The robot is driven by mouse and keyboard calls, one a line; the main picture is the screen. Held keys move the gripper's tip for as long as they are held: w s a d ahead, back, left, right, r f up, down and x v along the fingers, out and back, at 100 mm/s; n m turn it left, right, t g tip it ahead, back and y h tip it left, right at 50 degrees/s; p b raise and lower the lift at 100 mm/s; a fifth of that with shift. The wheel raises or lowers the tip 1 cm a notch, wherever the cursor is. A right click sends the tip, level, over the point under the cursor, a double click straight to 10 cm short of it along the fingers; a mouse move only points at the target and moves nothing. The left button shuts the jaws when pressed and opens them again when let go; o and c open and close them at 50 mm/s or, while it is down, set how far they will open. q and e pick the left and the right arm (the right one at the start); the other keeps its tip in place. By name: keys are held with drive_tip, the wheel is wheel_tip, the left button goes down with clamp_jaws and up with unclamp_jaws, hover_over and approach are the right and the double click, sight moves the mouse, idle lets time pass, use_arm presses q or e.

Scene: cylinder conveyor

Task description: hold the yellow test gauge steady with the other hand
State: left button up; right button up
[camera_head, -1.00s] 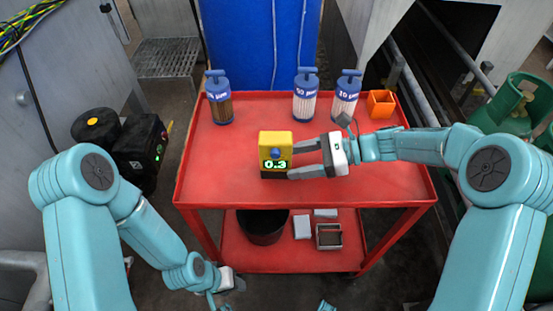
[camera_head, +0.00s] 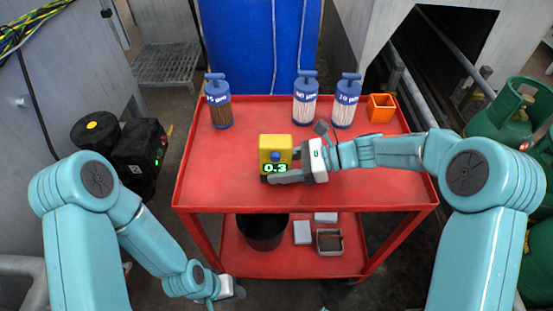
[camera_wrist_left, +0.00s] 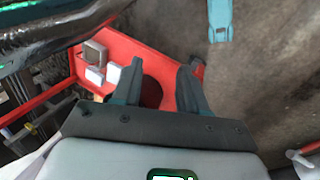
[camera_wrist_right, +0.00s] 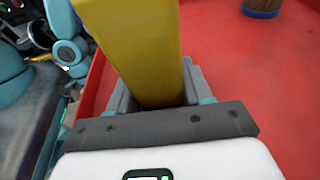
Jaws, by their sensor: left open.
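The yellow test gauge (camera_head: 275,143) stands upright on the red cart top, its green display reading 0.3. My right gripper (camera_head: 284,164) reaches it from the right, with one finger across its lower front and the other mostly hidden behind it. In the right wrist view the gauge (camera_wrist_right: 150,45) fills the space between both fingers (camera_wrist_right: 158,90); whether they press on it I cannot tell. My left gripper (camera_head: 238,291) is low, in front of the cart at its left. It is open and empty in the left wrist view (camera_wrist_left: 160,78).
Three blue-capped filter cylinders (camera_head: 218,106), (camera_head: 305,103), (camera_head: 345,105) and an orange box (camera_head: 380,107) stand at the back of the cart top (camera_head: 220,180). A black bucket (camera_head: 262,232) and small boxes are on the lower shelf. The top's front left is clear.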

use_arm(q)
clamp_jaws()
idle(1.6)
